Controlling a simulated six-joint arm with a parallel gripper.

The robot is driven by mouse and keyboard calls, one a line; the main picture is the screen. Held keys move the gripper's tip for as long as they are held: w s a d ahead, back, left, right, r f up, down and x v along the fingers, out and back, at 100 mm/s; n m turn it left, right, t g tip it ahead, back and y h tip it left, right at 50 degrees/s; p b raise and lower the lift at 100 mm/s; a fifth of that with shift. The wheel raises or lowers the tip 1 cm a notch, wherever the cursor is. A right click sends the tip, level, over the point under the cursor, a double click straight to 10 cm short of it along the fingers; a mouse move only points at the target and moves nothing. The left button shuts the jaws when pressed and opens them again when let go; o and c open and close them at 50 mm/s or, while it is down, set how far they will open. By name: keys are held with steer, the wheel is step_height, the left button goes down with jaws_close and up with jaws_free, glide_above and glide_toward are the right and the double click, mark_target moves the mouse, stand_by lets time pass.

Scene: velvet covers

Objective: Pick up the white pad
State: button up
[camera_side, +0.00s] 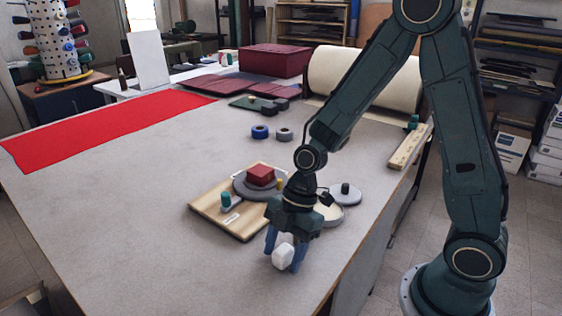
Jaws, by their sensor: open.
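A small white pad (283,256) is at the front of the table, low between the two blue fingers of my gripper (285,252). My gripper points down, with one finger on each side of the pad. The jaws are open. I cannot tell whether either finger touches the pad, or whether the pad rests on the table.

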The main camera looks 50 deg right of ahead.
mark_target(283, 250)
stand_by(0.5)
steer(key=c, duration=1)
steer(key=shift+c, duration=0.2)
step_height(283, 250, up, 20)
stand_by(0.5)
steer(key=o, duration=0.4)
steer(key=c, duration=0.3)
